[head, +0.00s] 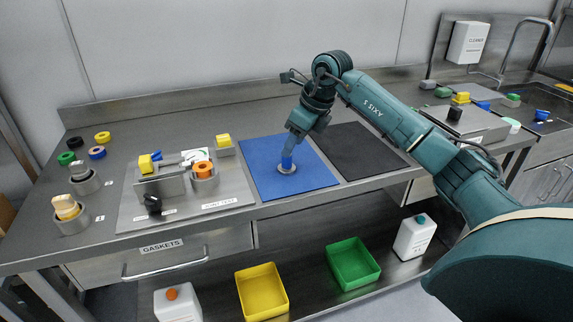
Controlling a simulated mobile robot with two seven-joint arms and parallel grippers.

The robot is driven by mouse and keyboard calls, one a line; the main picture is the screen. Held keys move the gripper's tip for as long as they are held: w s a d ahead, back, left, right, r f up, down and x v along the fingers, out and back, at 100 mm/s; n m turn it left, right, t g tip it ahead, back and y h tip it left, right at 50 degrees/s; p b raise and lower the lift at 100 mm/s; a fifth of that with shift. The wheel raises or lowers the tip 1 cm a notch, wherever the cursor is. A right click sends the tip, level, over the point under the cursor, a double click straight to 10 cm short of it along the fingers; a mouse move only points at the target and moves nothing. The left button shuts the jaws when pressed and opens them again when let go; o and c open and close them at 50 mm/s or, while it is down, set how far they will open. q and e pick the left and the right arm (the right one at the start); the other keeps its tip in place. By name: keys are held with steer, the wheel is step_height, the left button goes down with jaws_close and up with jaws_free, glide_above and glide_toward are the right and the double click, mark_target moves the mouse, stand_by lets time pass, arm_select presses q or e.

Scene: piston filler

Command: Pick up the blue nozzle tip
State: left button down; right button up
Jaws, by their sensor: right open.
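The blue nozzle tip (287,162) stands upright, with a grey metal ring at its foot, on the blue mat (320,178) near the middle of the bench. My right gripper (291,148) reaches down from above and is right at the nozzle tip's upper part. It is open. The fingers and the tip are similar in colour and overlap here, so I cannot tell whether they touch. My left gripper is not in view.
A black mat (375,160) lies to the right of the blue mat. A metal plate (230,188) with fixtures and small coloured parts lies to the left. Several gaskets (103,137) lie at far left. A yellow bin (262,291) and a green bin (352,264) stand on the shelf below.

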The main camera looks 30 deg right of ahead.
mark_target(287, 162)
steer(key=x, duration=0.5)
steer(key=shift+w+f, duration=0.25)
steer(key=shift+w, duration=0.05)
steer(key=shift+c, duration=0.2)
steer(key=shift+r, duration=0.1)
jaws_close()
